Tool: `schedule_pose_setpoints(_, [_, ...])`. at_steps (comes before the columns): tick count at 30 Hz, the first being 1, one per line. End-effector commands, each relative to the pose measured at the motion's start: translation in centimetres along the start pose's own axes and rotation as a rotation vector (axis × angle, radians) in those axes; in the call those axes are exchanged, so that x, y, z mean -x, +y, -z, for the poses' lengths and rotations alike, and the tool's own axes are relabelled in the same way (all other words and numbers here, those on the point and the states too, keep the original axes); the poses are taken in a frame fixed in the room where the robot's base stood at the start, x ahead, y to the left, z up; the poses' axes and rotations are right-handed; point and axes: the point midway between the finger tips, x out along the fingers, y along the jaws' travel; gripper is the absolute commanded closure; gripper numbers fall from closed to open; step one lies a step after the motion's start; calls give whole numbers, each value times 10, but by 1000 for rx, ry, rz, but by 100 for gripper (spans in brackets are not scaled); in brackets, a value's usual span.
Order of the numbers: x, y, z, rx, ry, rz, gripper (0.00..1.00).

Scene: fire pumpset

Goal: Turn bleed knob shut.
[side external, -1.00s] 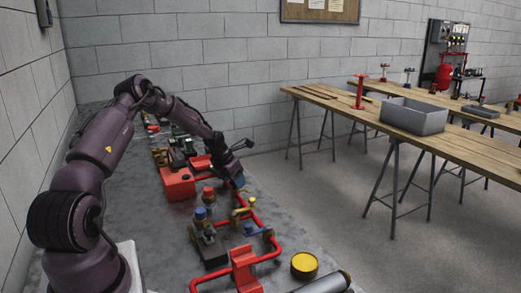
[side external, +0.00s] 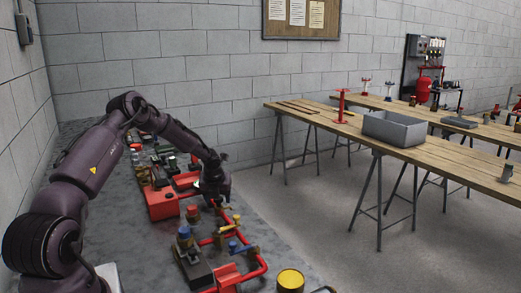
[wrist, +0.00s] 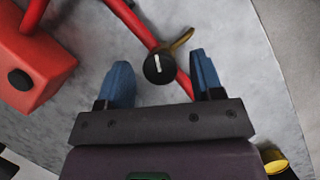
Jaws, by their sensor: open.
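The bleed knob (wrist: 159,67) is round and black with a white pointer line, seen from above in the wrist view. It sits at the red pipe (wrist: 134,22), with a brass-coloured piece (wrist: 182,38) beside it. My gripper (wrist: 161,62) is open, with one blue fingertip on either side of the knob in the picture. Gaps show on both sides, and I cannot tell how far above the knob the fingers are. In the side view my gripper (side external: 216,188) hangs over the pipework, and the knob cannot be made out there.
A red box (wrist: 32,62) stands left of the knob, and also shows in the side view (side external: 162,203). Valves with blue and red caps stand nearer on the bench. A yellow-topped can (side external: 290,280) is at the front. Grey bench (wrist: 240,45) is bare right of the pipe.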

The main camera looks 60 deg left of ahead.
Motion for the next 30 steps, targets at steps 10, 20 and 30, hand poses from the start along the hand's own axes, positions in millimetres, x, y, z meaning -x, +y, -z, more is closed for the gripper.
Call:
schedule_pose_setpoints(10, [31, -4, -2, 267, -4, -108, 40])
schedule_pose_setpoints(20, [97, -11, -3, 266, -3, -107, 40])
schedule_pose_setpoints(30, [126, -30, -20, -79, -134, -13, 40])
